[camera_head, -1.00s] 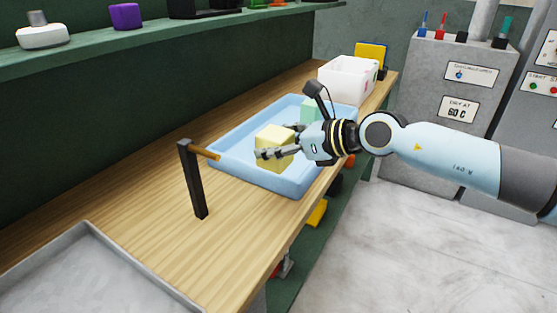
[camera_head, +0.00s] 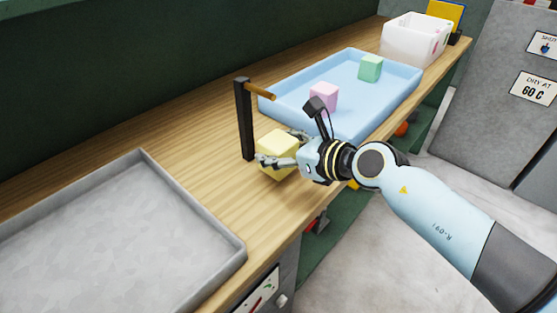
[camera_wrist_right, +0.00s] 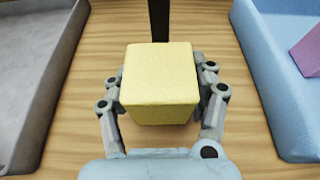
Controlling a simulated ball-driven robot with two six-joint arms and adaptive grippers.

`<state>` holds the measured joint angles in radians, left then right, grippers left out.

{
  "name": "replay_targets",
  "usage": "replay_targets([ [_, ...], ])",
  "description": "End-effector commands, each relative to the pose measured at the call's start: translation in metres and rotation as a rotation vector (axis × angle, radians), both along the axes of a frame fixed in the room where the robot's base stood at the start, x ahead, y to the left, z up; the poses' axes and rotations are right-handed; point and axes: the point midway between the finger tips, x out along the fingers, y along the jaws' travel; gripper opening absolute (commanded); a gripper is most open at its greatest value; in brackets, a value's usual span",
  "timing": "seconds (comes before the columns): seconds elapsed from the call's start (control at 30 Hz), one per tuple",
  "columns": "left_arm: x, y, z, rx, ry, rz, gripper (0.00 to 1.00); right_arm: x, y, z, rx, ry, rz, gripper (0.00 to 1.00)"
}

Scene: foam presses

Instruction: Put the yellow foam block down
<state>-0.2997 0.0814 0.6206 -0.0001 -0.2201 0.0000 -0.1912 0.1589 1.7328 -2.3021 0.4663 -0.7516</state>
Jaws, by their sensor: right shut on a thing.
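The yellow foam block (camera_head: 276,152) is held in my right gripper (camera_head: 277,160), in front of the dark post on the wooden bench. In the right wrist view the block (camera_wrist_right: 160,82) fills the space between the two fingers of my right gripper (camera_wrist_right: 161,100), which is shut on it. Bare wood shows around the block, between the grey tray and the blue tray. I cannot tell whether its underside touches the bench. My left gripper is not in view.
A grey metal tray (camera_head: 196,207) lies at the left. A blue tray (camera_head: 402,98) behind holds a pink block (camera_head: 324,96) and a green block (camera_head: 370,68). A dark post (camera_head: 244,122) with a wooden peg (camera_head: 259,91) stands close by. A white bin (camera_head: 408,42) is farther back.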

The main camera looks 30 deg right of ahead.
Motion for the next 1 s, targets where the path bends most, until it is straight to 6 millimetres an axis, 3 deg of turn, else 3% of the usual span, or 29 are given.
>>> replay_targets([
  [0.03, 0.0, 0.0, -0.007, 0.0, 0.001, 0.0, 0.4, 0.0, 0.0, -0.013, 0.0, 0.003, 0.0, 0.35],
  [0.13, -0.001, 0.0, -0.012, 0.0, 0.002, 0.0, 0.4, 0.0, 0.0, -0.025, 0.001, 0.002, -0.001, 0.35],
  [0.53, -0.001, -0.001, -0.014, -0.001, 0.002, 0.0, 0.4, 0.0, -0.001, -0.03, 0.001, 0.001, 0.0, 0.35],
  [0.57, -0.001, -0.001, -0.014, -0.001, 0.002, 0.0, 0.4, 0.0, -0.001, -0.03, 0.001, 0.001, 0.0, 0.58],
  [0.73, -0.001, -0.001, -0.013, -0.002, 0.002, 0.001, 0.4, 0.0, -0.001, -0.029, 0.001, 0.001, 0.0, 0.8],
  [1.0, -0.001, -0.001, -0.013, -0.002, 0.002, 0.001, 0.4, 0.0, -0.001, -0.028, 0.001, 0.001, 0.0, 0.81],
])
